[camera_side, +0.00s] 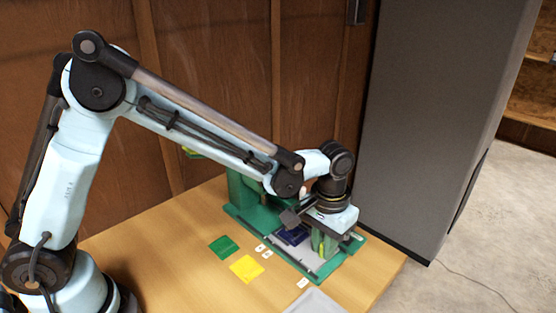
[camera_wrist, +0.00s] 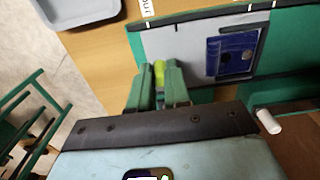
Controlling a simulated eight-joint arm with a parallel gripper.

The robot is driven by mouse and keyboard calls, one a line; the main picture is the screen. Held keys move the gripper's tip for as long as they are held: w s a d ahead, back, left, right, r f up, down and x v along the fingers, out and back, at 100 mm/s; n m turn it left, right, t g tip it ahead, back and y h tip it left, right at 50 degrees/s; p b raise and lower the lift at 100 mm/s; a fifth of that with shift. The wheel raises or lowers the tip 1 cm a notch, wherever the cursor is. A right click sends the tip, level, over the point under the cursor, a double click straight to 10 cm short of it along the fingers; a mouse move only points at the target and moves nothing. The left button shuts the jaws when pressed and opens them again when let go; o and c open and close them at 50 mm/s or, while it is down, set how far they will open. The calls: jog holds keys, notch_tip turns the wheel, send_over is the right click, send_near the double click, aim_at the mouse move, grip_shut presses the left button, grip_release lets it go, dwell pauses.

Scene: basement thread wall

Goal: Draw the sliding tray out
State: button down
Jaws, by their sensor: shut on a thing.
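The sliding tray is a light grey flat plate (camera_wrist: 188,48) set in a green frame (camera_side: 243,216) on the table. In the side view my gripper (camera_side: 324,243) hides most of the handle. How far the tray is out I cannot tell.
A green card (camera_side: 223,246) and a yellow card (camera_side: 246,268) lie beside the frame, with small white labels. A grey shallow tray (camera_side: 316,302) is at the front table edge. A wooden wall (camera_side: 215,60) and a tall grey cabinet (camera_side: 430,110) stand behind.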

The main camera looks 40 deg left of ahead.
jog(key=shift+d, duration=1.55)
jog(key=c, duration=1.1)
grip_release()
jog(key=shift+r, duration=3.05)
notch_tip(320, 180, up, 4)
